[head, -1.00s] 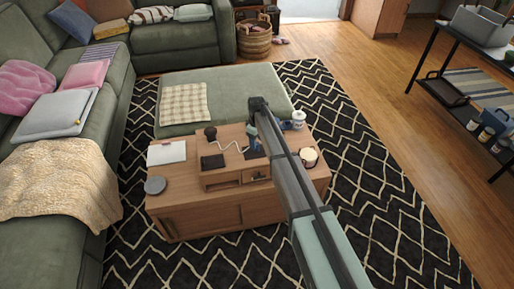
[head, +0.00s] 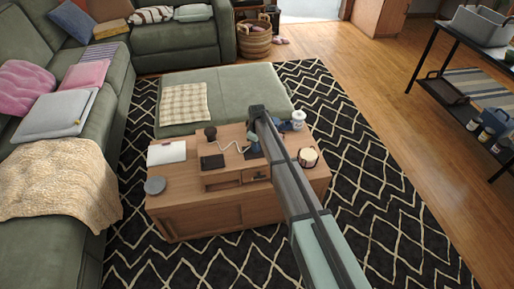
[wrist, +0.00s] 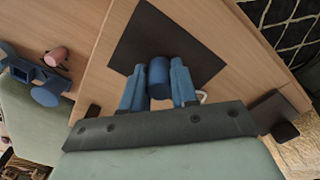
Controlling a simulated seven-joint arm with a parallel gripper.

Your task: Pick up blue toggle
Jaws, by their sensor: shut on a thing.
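The blue toggle (wrist: 158,72) is a small blue cylinder in the wrist view. It sits between the two blue fingers of my gripper (wrist: 158,88), which are shut on it. A dark square mat (wrist: 150,35) on the wooden table lies beneath them. In the head view my gripper (head: 254,147) is low over the right half of the coffee table (head: 240,212). The arm hides part of that area, and the toggle cannot be made out clearly there. Whether the toggle touches the mat cannot be told.
A dark flat box (head: 212,162), white cord (head: 233,147), white pad (head: 166,152) and grey disc (head: 155,185) lie left of my gripper. A white jar (head: 298,120) and a candle-like tub (head: 308,157) stand right. A pink cylinder (wrist: 56,56) is beside blue parts.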

